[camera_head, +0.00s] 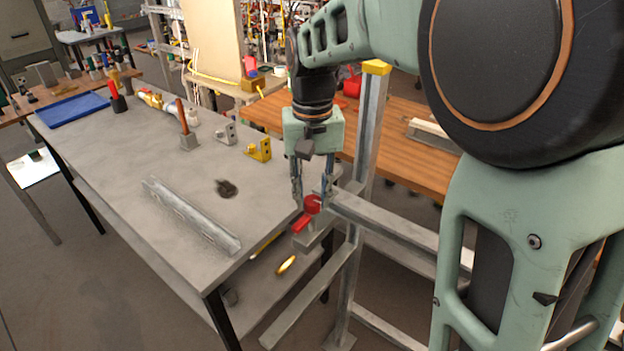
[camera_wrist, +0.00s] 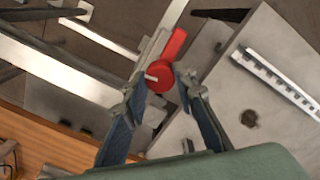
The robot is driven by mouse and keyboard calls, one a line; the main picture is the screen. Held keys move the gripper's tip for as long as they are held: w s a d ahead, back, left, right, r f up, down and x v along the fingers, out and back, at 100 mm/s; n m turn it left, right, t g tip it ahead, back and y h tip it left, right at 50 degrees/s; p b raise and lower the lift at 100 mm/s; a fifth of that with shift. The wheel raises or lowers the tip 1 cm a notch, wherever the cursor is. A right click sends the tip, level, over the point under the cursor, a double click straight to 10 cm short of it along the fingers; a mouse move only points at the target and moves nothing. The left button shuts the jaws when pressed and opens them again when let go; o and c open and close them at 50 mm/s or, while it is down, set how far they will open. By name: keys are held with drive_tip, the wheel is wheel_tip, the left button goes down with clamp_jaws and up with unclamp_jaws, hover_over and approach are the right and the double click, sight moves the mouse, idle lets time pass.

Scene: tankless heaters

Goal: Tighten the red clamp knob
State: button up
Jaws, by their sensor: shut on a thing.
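The red clamp knob (camera_head: 312,204) has a round hub and a red lever arm, and sits at the metal frame by the corner of the grey table. In the wrist view the knob (camera_wrist: 158,78) lies between my fingertips, with its lever pointing up and to the right. My gripper (camera_head: 312,196) points down over the knob and is shut on it, one finger on each side of the hub. It also shows in the wrist view (camera_wrist: 159,80). The fingers partly hide the hub in the head view.
The grey table (camera_head: 110,150) at left carries a metal channel (camera_head: 190,217), a dark lump (camera_head: 227,188) and a yellow bracket (camera_head: 258,150). A metal post (camera_head: 368,130) stands close to the right of my gripper. A wooden table (camera_head: 400,145) lies behind.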

sight(312, 199)
drive_tip(key=shift+m, duration=0.4)
drive_tip(key=o, duration=1.2)
drive_tip(key=shift+c, duration=0.2)
wheel_tip(312, 199, up, 12)
